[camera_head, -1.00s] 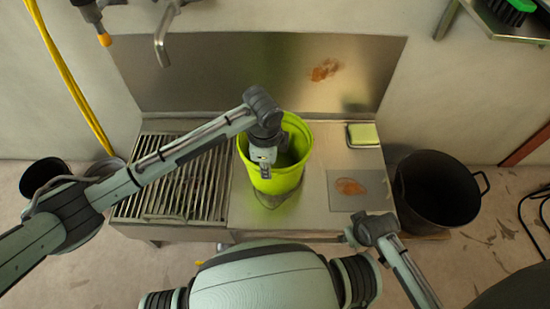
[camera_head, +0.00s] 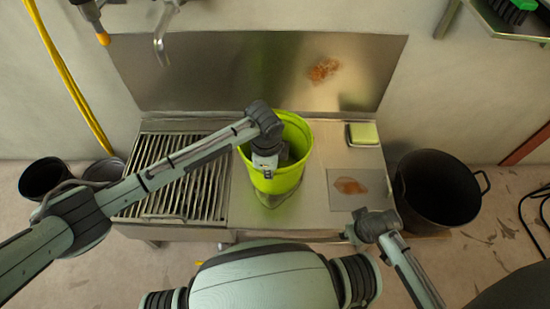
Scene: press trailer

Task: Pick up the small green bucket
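The small green bucket (camera_head: 284,182) stands upright on the steel counter (camera_head: 250,220), just right of the slatted grate. My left arm reaches in from the left. Its wrist and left gripper (camera_head: 265,170) are over the near left part of the bucket's rim. The fingertips are too small and partly hidden, so I cannot tell whether they are open or touch the rim. My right arm's wrist (camera_head: 374,226) is at the counter's front right edge, apart from the bucket. Its fingers do not show.
A metal grate (camera_head: 180,177) covers the counter's left side. A yellow-green sponge (camera_head: 362,133) in a dish and a stained plate (camera_head: 345,188) lie right of the bucket. A large black bucket (camera_head: 436,192) stands at the right, a smaller black one (camera_head: 44,178) at the left.

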